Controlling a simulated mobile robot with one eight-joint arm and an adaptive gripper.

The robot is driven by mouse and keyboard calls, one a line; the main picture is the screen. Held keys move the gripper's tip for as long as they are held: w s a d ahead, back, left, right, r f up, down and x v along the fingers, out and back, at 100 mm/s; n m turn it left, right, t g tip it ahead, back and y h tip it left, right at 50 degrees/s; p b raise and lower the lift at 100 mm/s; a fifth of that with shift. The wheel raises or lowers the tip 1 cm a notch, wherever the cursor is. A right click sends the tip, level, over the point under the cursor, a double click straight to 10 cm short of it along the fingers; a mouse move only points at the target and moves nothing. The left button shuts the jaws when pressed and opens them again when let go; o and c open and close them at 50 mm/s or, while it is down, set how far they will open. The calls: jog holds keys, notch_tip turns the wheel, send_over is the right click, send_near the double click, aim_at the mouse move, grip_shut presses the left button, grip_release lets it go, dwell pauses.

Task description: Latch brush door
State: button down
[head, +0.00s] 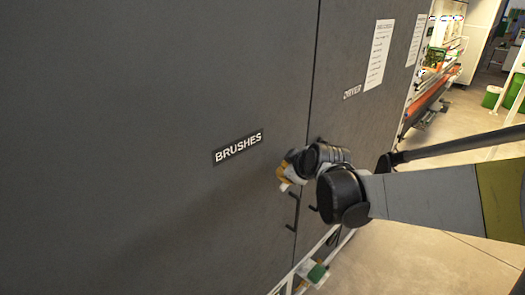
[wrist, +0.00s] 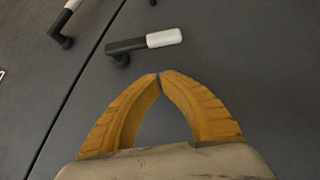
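The brush door (head: 150,120) is a large dark grey panel with a "BRUSHES" label (head: 238,147) in the head view. It looks flush with the neighbouring panel at the seam. A dark handle (head: 293,211) sits near the seam, below my gripper (head: 284,177). In the wrist view, a handle with a black base and white grip (wrist: 164,38) lies just beyond the fingertips, right of the seam. My gripper (wrist: 159,75) has its yellow fingertips together with nothing between them. It appears apart from the handle. My arm hides part of the seam in the head view.
A second black and white handle (wrist: 66,20) is left of the seam in the wrist view. The "DRYER" panel (head: 345,60) adjoins on the right, with a paper sheet (head: 380,54). A small green and white object (head: 316,273) is low down. Open floor (head: 400,265) lies right.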

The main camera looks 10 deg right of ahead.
jog(key=f, duration=0.1)
jog(key=w+f, duration=0.1)
jog(key=w+d+f, duration=0.1)
jog(key=shift+f, duration=0.2)
jog(key=shift+d+f, duration=0.25)
jog(key=shift+f, duration=0.2)
jog(key=shift+f, duration=0.1)
jog(key=shift+f+b, duration=0.2)
jog(key=shift+b, duration=0.3)
